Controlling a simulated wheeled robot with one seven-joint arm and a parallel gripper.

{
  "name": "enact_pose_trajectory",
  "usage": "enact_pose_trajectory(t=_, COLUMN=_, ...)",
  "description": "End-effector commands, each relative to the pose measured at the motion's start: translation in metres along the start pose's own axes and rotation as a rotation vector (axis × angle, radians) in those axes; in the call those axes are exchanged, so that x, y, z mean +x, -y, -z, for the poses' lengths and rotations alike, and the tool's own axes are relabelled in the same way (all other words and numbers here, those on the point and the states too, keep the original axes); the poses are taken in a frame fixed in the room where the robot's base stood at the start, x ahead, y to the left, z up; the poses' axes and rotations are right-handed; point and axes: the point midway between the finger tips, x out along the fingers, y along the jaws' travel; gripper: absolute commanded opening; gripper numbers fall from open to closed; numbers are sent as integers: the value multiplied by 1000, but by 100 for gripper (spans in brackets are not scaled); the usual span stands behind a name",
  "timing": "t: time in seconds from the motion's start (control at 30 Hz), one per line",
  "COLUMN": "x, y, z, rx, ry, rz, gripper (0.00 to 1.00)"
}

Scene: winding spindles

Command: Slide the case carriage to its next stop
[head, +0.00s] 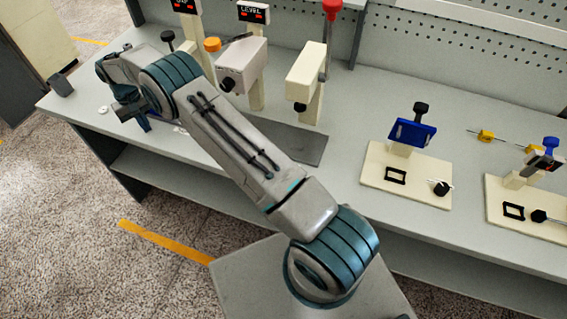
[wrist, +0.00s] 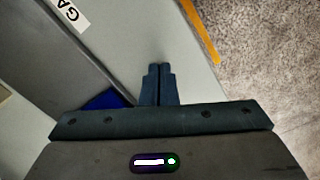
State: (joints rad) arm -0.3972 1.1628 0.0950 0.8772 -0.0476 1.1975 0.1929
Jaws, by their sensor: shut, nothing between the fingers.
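My gripper (wrist: 158,70) is shut and empty in the wrist view, its two fingers together above the pale bench top near the front edge. A grey rail or strip (wrist: 68,52) with a white label (wrist: 67,14) reading "GA" lies to its left. A blue part (wrist: 104,99) shows just left of the fingers, mostly hidden by the gripper body. In the head view a blue bit (head: 144,123) shows beside my wrist at the bench's left end. I cannot tell whether this blue part is the case carriage; my arm hides much of that area.
The bench (head: 345,190) carries cream posts with displays, a red-knobbed lever (head: 331,10) and a dark mat (head: 290,143). Two cream base plates (head: 430,188) with blue-topped devices stand to the right. Bare bench lies between. A yellow floor stripe (wrist: 200,32) runs beyond the front edge.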

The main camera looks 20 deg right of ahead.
Motion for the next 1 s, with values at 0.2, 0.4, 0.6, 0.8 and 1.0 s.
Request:
enact_pose_trajectory(t=0.2, x=-38, y=-2, z=1, rx=1, ry=-31, rz=5, gripper=0)
enact_pose_trajectory(t=0.4, x=-76, y=-4, z=2, rx=2, ry=-73, rz=12, gripper=0)
enact_pose_trajectory(t=0.6, x=-90, y=-7, z=-5, rx=2, ry=-77, rz=13, gripper=0)
enact_pose_trajectory(t=0.8, x=-92, y=-8, z=-8, rx=2, ry=-81, rz=15, gripper=0)
enact_pose_trajectory(t=1.0, x=-92, y=-7, z=-9, rx=0, ry=-81, rz=15, gripper=0)
